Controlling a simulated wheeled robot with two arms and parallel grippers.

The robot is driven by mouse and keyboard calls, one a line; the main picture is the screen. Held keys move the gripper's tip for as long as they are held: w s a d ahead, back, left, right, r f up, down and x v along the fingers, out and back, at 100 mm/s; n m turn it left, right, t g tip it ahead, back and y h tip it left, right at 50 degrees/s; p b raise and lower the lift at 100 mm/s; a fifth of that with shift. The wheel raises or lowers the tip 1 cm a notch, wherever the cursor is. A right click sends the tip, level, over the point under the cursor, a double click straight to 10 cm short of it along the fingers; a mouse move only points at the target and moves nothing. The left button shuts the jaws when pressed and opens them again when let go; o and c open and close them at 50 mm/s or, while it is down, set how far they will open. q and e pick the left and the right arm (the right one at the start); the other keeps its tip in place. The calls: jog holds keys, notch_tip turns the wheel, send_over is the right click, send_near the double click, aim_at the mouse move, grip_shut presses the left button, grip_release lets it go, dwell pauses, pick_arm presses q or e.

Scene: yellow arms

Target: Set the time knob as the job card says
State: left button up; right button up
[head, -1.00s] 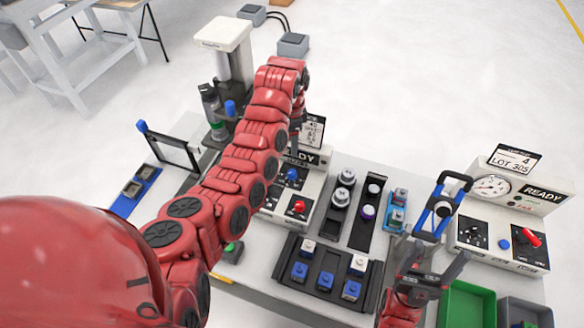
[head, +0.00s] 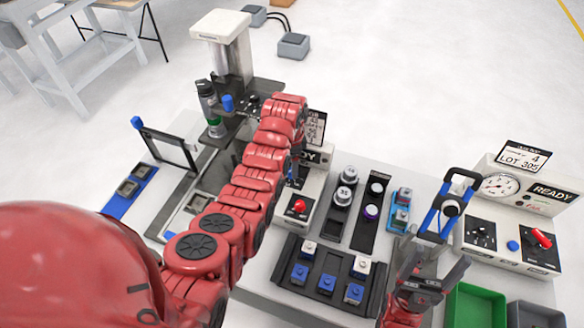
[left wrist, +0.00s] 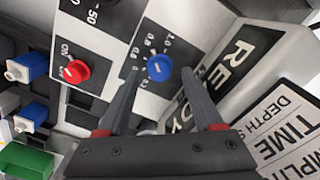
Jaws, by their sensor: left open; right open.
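A white control unit labelled READY (head: 314,190) stands at the table's middle. In the left wrist view its blue knob (left wrist: 159,68) sits on a black panel with a scale of decimal numbers; its white line lies at a slant. My left gripper (left wrist: 162,74) is open, with one finger on each side of the blue knob; I cannot tell whether they touch it. A red ON knob (left wrist: 75,72) is beside it. The job card (left wrist: 292,122) is partly in view, with TIME and DEPTH legible but no values. My right gripper (head: 432,268) is open and empty at the front right.
A second READY unit (head: 520,215) with a gauge and red switch stands at the right. A black rack (head: 318,280) of blue and white blocks is in front, with a green bin (head: 474,306) at front right. A press (head: 225,50) stands behind.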

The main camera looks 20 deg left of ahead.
pick_arm(q)
jog(key=shift+f+p, duration=0.35)
jog(key=shift+f, duration=0.8)
grip_shut()
